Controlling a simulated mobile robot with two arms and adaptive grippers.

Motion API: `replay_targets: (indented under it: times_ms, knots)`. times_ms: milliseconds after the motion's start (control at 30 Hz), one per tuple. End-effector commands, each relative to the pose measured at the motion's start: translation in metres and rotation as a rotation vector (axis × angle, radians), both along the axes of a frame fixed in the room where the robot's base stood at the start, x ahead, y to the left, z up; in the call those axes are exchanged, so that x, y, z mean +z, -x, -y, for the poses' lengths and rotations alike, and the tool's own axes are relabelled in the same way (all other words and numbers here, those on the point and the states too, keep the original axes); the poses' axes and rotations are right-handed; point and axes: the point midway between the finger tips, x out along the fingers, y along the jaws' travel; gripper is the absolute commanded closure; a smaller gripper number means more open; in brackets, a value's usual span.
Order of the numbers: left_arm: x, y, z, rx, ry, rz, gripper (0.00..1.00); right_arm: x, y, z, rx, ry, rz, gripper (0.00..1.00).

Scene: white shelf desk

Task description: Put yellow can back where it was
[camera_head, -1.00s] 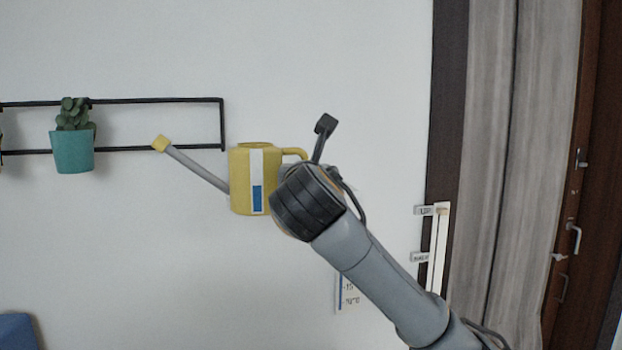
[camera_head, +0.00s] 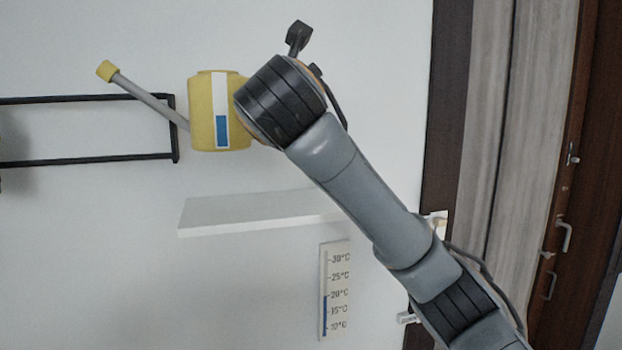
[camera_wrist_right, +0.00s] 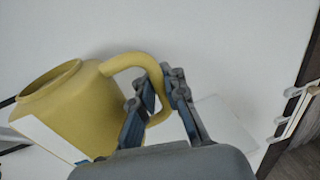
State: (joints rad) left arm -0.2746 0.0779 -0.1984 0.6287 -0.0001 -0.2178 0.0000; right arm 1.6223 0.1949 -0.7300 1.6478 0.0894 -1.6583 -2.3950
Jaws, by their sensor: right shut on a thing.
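The yellow can (camera_head: 202,112) is a watering can with a long grey spout and a white and blue stripe. In the right wrist view my right gripper (camera_wrist_right: 160,82) is shut on the handle of the yellow can (camera_wrist_right: 75,105). In the head view my right wrist hides the handle and the fingers. The shelf also shows in the right wrist view (camera_wrist_right: 222,118), behind the fingers. My left gripper is not in view.
A black wall rail (camera_head: 130,157) runs in from the left, close behind the spout. A thermometer (camera_head: 335,290) hangs below the shelf. The visible part of the shelf top is bare. A dark frame and grey curtain (camera_head: 490,130) stand at the right.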

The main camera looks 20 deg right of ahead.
Motion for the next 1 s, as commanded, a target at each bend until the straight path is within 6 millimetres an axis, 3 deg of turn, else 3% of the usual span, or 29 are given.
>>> replay_targets:
  times_ms: [200, 333, 500, 700, 1000]
  knots:
    - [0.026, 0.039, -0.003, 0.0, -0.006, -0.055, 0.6, -0.019, -0.02, 0.053, -0.005, -0.003, -0.002, 1.0]
    - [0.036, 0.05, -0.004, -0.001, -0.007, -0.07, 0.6, -0.042, -0.03, 0.076, -0.004, -0.002, -0.004, 1.0]
    - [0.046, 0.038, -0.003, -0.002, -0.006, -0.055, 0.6, -0.068, -0.037, 0.096, -0.002, -0.002, 0.001, 1.0]
    - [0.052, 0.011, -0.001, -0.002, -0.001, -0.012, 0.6, -0.082, -0.041, 0.105, -0.001, -0.004, 0.003, 1.0]
    - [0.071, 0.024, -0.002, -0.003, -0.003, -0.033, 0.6, -0.112, -0.042, 0.109, 0.0, -0.003, 0.001, 1.0]
